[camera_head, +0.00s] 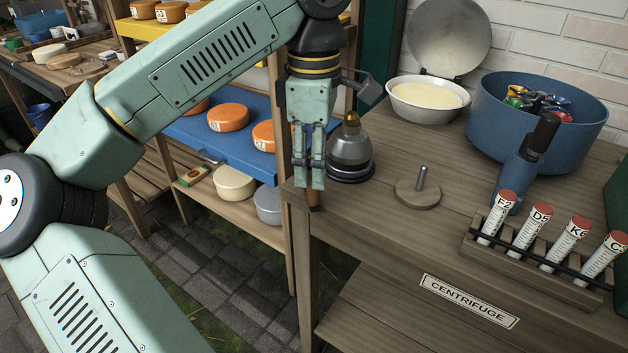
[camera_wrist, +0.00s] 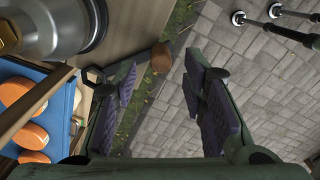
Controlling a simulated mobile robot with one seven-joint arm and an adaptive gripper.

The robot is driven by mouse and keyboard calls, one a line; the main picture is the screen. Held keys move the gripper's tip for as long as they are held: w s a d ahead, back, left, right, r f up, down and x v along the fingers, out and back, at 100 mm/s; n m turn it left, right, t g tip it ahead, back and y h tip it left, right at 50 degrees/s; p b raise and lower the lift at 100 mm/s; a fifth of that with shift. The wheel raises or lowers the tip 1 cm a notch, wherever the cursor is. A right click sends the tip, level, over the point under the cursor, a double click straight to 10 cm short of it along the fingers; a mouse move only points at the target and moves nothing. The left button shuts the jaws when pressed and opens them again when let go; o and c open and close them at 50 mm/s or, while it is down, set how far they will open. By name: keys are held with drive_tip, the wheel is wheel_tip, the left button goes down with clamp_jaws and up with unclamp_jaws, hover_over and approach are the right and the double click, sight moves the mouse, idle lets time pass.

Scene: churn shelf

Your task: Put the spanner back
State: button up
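What looks like the spanner (camera_wrist: 92,75) shows in the wrist view as a dark six-sided ring beside the left finger. A grey bar seems to run from it, partly behind that finger, to a brown round end (camera_wrist: 160,58). A brown piece (camera_head: 314,197) also shows just under my fingertips at the table's left edge in the head view. My gripper (camera_head: 310,185) points down beside the metal churn-like vessel (camera_head: 350,148). In the wrist view my gripper (camera_wrist: 165,75) has its fingers apart, with nothing clearly clamped. Whether a finger touches the spanner I cannot tell.
A round wooden base with a metal pin (camera_head: 418,192) stands on the table. Behind are a pale-filled bowl (camera_head: 425,112) and a blue tub (camera_head: 482,110). A rack (camera_head: 480,252) holds several labelled tubes. Shelves with orange cheeses (camera_head: 228,117) stand left. Open table lies around the pin.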

wheel_tip(320, 180, up, 7)
drive_tip(key=shift+p, duration=0.35)
